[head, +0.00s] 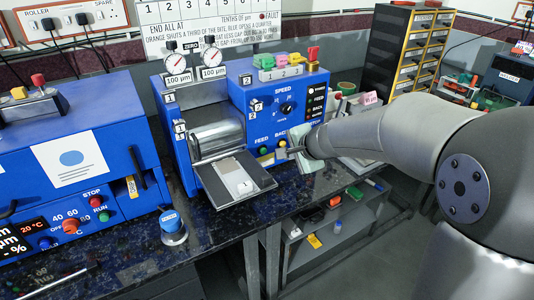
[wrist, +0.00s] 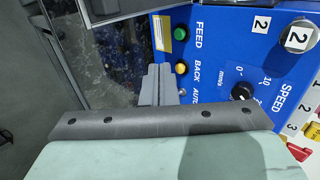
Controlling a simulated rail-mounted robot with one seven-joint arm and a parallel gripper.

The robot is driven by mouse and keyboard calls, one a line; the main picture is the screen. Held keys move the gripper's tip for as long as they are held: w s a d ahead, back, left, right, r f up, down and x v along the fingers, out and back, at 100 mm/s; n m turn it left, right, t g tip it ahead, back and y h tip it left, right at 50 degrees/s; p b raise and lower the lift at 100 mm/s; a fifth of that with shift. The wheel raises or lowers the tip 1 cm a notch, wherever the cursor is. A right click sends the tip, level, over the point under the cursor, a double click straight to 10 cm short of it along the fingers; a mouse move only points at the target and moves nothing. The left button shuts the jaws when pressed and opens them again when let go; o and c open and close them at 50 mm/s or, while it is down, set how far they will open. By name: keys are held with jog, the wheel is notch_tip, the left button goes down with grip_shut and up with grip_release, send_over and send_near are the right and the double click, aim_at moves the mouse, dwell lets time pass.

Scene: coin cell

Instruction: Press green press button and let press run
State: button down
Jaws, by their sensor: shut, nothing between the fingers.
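A blue roller press (head: 255,105) with a steel roller (head: 213,138) and a flat tray (head: 232,180) stands mid-bench. Its front panel has a green button (wrist: 181,33) by the label FEED and a yellow button (wrist: 181,68) by BACK. In the head view the green button (head: 264,150) sits left of the yellow one. My gripper (wrist: 157,70) is shut and empty, with its tips close to the yellow button; I cannot tell if they touch anything. In the head view my gripper (head: 288,150) is at the panel's lower right, partly hidden by my wrist.
A pale piece (head: 240,183) lies on the tray. A speed knob (wrist: 242,91) is beside the buttons. Another blue machine (head: 70,160) with RUN and STOP buttons stands left. A blue-topped cylinder (head: 172,228) is near the bench edge. A drawer cabinet (head: 410,45) is behind.

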jog(key=p, duration=0.1)
send_near(264, 154)
jog(key=s+f+x, duration=0.1)
jog(key=x, duration=0.4)
jog(key=shift+w+a+r+p, duration=0.1)
jog(key=shift+w+a+p, duration=0.1)
jog(key=shift+w+p, duration=0.35)
jog(key=shift+w, duration=0.15)
